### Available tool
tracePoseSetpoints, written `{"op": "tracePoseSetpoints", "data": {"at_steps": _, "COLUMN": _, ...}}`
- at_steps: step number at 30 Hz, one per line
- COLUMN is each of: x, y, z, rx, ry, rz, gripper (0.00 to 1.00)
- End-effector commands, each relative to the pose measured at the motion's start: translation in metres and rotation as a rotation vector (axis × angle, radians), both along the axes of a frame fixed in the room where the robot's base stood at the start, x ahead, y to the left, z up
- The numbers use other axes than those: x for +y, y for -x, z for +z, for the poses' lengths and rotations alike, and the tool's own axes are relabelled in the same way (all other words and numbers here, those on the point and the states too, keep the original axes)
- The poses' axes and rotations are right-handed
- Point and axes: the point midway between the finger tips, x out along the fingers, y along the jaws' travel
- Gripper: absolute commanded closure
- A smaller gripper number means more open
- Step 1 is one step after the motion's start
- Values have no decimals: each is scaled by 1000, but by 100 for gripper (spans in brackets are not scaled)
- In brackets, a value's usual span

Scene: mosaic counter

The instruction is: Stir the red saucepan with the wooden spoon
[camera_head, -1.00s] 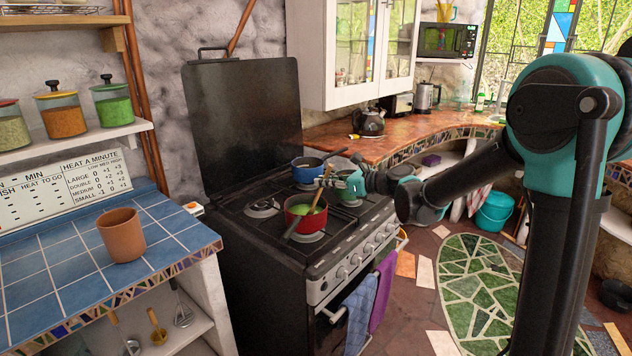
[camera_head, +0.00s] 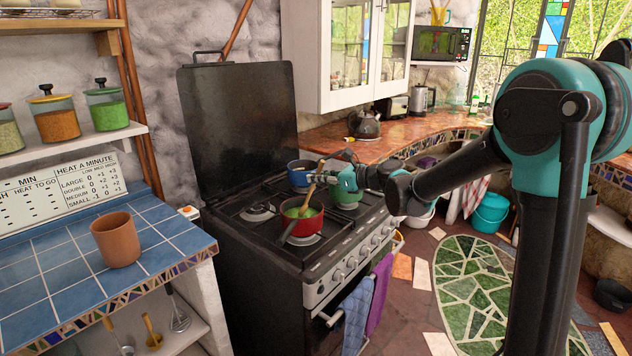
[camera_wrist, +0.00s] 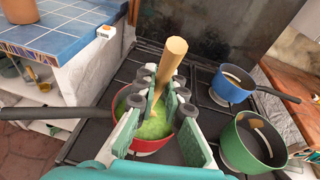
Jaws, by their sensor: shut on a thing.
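The red saucepan (camera_head: 294,226) stands on the front left of the stove, with green contents and its dark handle pointing toward the front left. It also shows in the wrist view (camera_wrist: 148,146), partly hidden behind my fingers. My gripper (camera_head: 326,178) is above the pan's right side and is shut on the wooden spoon (camera_head: 309,197). In the wrist view the spoon's handle (camera_wrist: 172,58) rises between my gripper's fingers (camera_wrist: 160,100), tilted. Its lower end goes down into the green contents, where the tip is hidden.
A blue pan (camera_wrist: 232,86) and a green pan (camera_wrist: 250,142) stand close by on other burners. The raised black stove lid (camera_head: 240,120) is behind. A tiled counter (camera_head: 60,265) with a terracotta cup (camera_head: 117,240) lies to the left.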

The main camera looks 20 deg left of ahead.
Motion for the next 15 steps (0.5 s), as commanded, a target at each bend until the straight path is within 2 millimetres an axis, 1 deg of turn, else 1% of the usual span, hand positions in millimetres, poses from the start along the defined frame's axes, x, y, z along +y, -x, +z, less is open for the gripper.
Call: {"op": "tracePoseSetpoints", "data": {"at_steps": 15, "x": -16, "y": 6, "z": 40, "rx": 0, "ry": 0, "rz": -1, "gripper": 100}}
